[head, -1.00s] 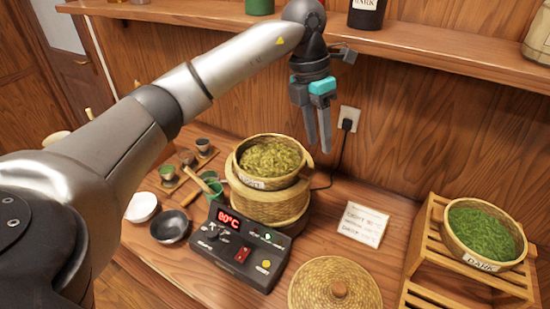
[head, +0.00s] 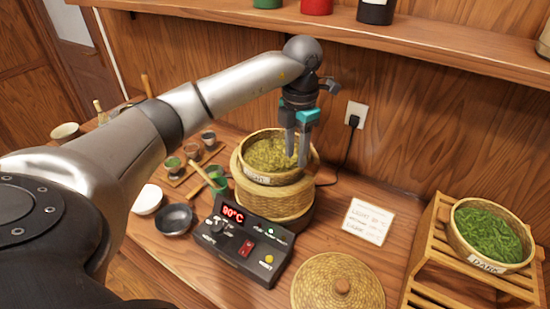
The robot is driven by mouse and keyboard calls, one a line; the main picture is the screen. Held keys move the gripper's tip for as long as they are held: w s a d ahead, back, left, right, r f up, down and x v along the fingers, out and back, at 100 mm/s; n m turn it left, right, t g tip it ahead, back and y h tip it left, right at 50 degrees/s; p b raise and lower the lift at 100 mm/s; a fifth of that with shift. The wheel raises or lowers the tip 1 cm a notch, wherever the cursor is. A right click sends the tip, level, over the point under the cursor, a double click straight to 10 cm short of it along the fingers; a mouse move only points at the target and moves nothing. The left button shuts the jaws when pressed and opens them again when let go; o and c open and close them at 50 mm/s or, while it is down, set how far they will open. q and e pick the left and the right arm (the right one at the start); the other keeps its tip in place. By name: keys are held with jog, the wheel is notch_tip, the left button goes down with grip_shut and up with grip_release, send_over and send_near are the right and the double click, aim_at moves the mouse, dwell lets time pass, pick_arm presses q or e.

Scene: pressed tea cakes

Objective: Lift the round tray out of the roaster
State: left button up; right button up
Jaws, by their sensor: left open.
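The round tray (head: 271,156) is a shallow woven basket of yellow-green tea leaves with a paper label on its front. It sits in the top of the round woven roaster (head: 271,203), whose black control box (head: 243,242) shows a red 90°C. My left gripper (head: 297,162) points down, its two grey fingers at the right part of the tray, in front of the leaves in the picture. It is open and holds nothing. Whether a finger touches the tray's rim cannot be told. My right gripper is not in view.
A woven lid (head: 338,288) lies on the counter at the front. A wooden rack (head: 425,262) on the right holds a second tray (head: 488,234) of greener leaves. Bowls (head: 174,219) and cups are at left; a shelf (head: 400,35) runs above.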

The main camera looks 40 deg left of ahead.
aim_at(296, 169)
pick_arm(q)
notch_tip(296, 169, down, 5)
jog(key=shift+d+f+p, duration=0.15)
jog(key=shift+p, duration=0.25)
grip_shut()
dwell(1.3)
